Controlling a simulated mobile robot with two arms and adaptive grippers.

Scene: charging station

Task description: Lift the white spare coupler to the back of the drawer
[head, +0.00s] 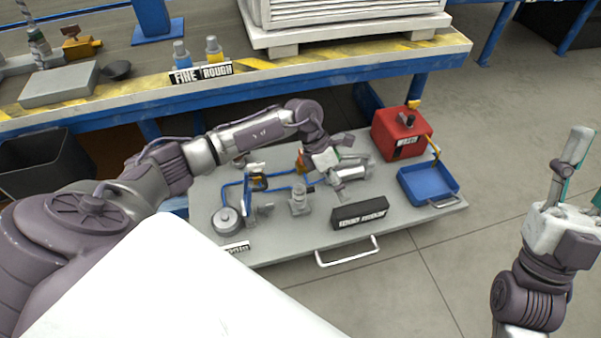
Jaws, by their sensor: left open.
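The grey drawer (285,238) is pulled out below the bench, with a white handle at its front. My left gripper (345,163) is open, low over the middle of the drawer. A pale cylindrical piece (350,174) lies right at its fingers and may be the white spare coupler; I cannot tell whether they touch. A small grey upright fitting (299,201) stands left of it. My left forearm hides part of the back of the drawer. My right gripper (578,175) points upward at the right edge, away from the drawer; its opening is unclear.
A red box (401,134) and a blue tray (428,186) sit at the drawer's right side. A black labelled block (360,216) lies near the front. A blue hose (232,184) and round grey disc (227,220) are at left. The bench edge (290,79) overhangs behind.

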